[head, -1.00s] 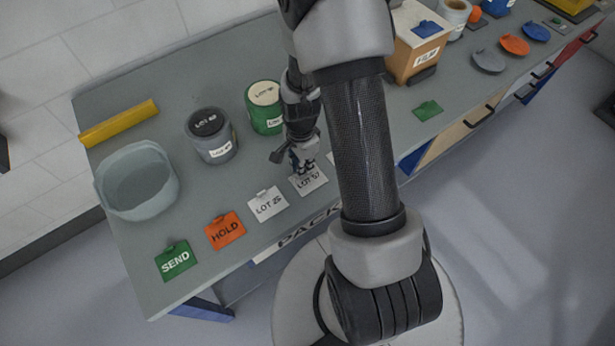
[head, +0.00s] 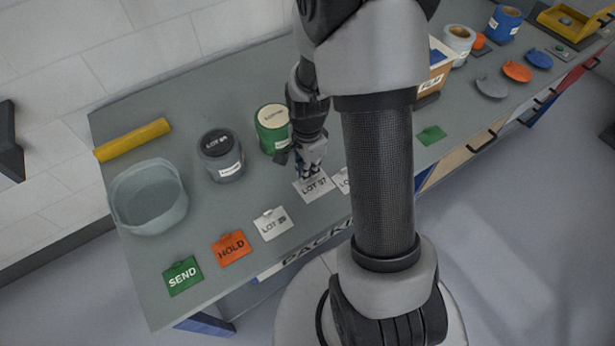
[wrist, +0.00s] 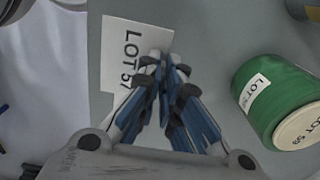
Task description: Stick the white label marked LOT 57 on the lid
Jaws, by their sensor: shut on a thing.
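The white label marked LOT 57 (head: 316,187) is held by its tab in my gripper (head: 308,170), which is shut on it. It seems a little above the bench. The wrist view shows the label (wrist: 122,65) at the fingertips (wrist: 160,68), left of the green tin (wrist: 272,95). In the head view the green tin (head: 283,140) has a cream lid (head: 273,116) with dark lettering; the wrist view shows LOT 59 on this lid (wrist: 302,130). A grey tin (head: 221,168) with a dark lid (head: 215,142) stands further left. I cannot tell which lid is meant.
Another white label (head: 273,224), an orange HOLD label (head: 231,248) and a green SEND label (head: 183,275) lie along the front edge. A part-hidden white label (head: 343,181) lies right. An open tub (head: 150,205) and a yellow roller (head: 133,140) are at left.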

